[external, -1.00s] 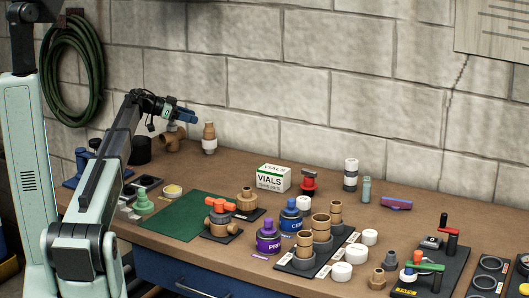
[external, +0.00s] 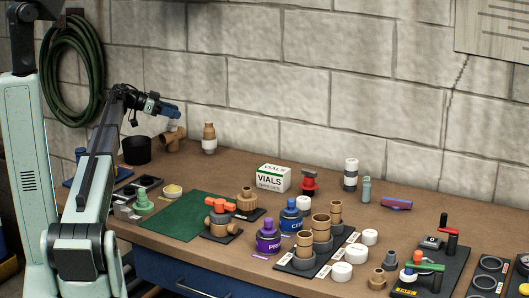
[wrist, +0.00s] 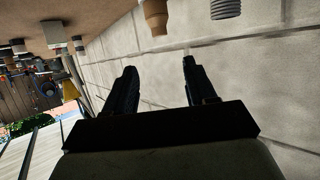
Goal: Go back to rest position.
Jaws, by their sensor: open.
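My gripper (external: 170,111) is raised above the back left part of the bench, in front of the block wall, pointing right. It is above a brown pipe fitting (external: 172,137) in the external view. In the wrist view my gripper (wrist: 158,68) shows two dark fingers set apart with nothing between them. The wrist view is tilted, with the wall filling most of it.
A black cup (external: 137,151) stands at the back left. The air above the bench is clear.

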